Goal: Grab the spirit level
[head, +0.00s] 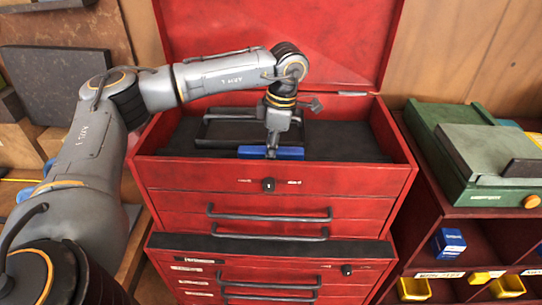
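A blue block-like thing (285,153) lies in the open top compartment of the red tool chest, just behind its front wall. It may be the spirit level, but its lower part is hidden and I cannot tell for sure. My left gripper (271,152) points down from above, with its fingertips at the blue thing's middle. I cannot tell whether the fingers are apart, closed on it or just touching it. My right gripper is not in view.
The red tool chest (342,182) has its lid raised at the back. A black frame-like tray (222,131) lies inside, left of the gripper. A green case (444,150) stands on a red shelf unit at right, with blue and yellow bins (414,288) below. Dark slabs stand at left.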

